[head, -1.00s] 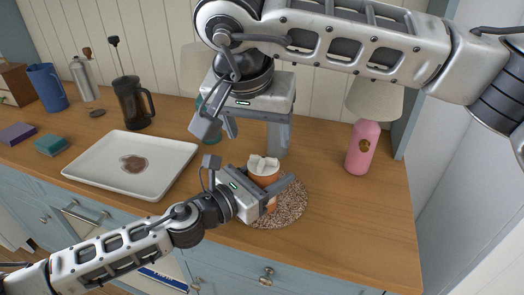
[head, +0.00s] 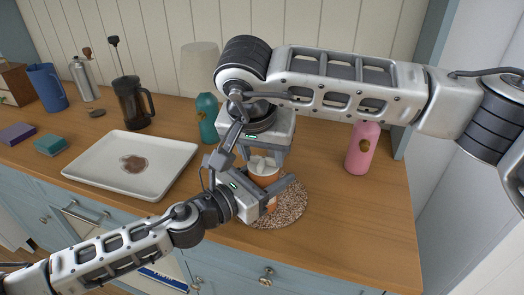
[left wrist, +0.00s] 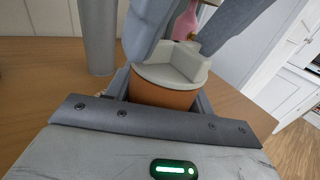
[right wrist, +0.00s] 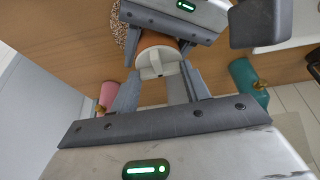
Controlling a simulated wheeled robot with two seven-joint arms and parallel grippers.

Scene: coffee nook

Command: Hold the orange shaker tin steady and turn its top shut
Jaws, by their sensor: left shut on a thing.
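The orange shaker tin (head: 264,181) stands upright at the speckled round mat (head: 292,213). Its pale top (head: 262,163) has a raised grip ridge, seen closely in the left wrist view (left wrist: 170,74). My left gripper (head: 271,190) is shut around the tin's body from the front left; the lower body is partly hidden by it. My right gripper (head: 264,156) points down from above. Its fingers are apart, one on each side of the ridge, in the right wrist view (right wrist: 161,74). I cannot tell whether they touch it.
A grey cylinder (left wrist: 97,35) stands close behind the tin. A white tray (head: 92,152) with a brown stain lies left. Counter right of the mat is clear.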

